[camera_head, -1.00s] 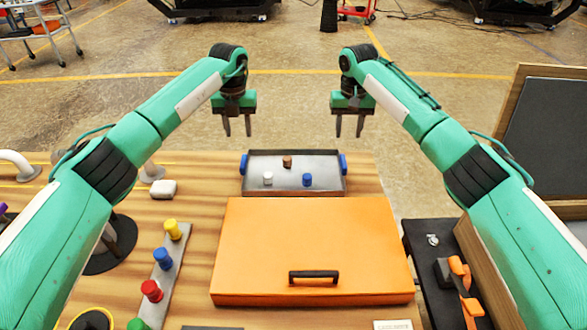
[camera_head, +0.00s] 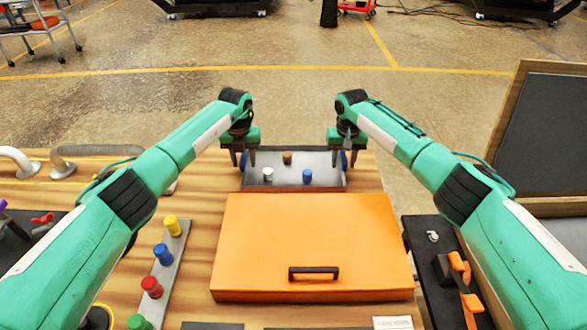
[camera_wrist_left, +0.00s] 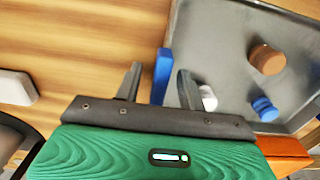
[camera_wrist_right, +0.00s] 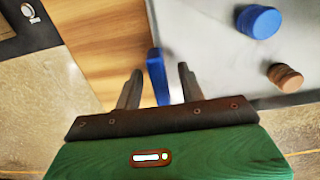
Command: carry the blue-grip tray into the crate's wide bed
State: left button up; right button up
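The grey tray (camera_head: 290,184) stands on the wooden table behind the orange box, with a blue grip at each end. On it are a white peg (camera_head: 268,174), a blue peg (camera_head: 307,176) and a brown peg (camera_head: 287,158). My left gripper (camera_head: 243,160) is open at the left grip; the left wrist view shows that blue grip (camera_wrist_left: 162,75) between the spread fingers. My right gripper (camera_head: 343,158) is open at the right grip, and the right wrist view shows that grip (camera_wrist_right: 158,75) between its fingers. Gaps show beside both grips. I cannot identify the crate's wide bed for certain.
An orange box (camera_head: 310,240) with a black handle lies in front of the tray. A rack of coloured knobs (camera_head: 168,256) is to its left. A wood-framed dark panel (camera_head: 545,140) stands at the right, and a black board with orange-handled parts (camera_head: 455,272) lies at the right.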

pick_arm(q)
jog(key=shift+f, duration=0.6)
pick_arm(e)
jog(key=shift+f, duration=0.55)
pick_arm(q)
grip_shut()
pick_arm(e)
grip_shut()
pick_arm(q)
jog(key=shift+r, duration=0.1)
pick_arm(e)
jog(key=shift+r, duration=0.1)
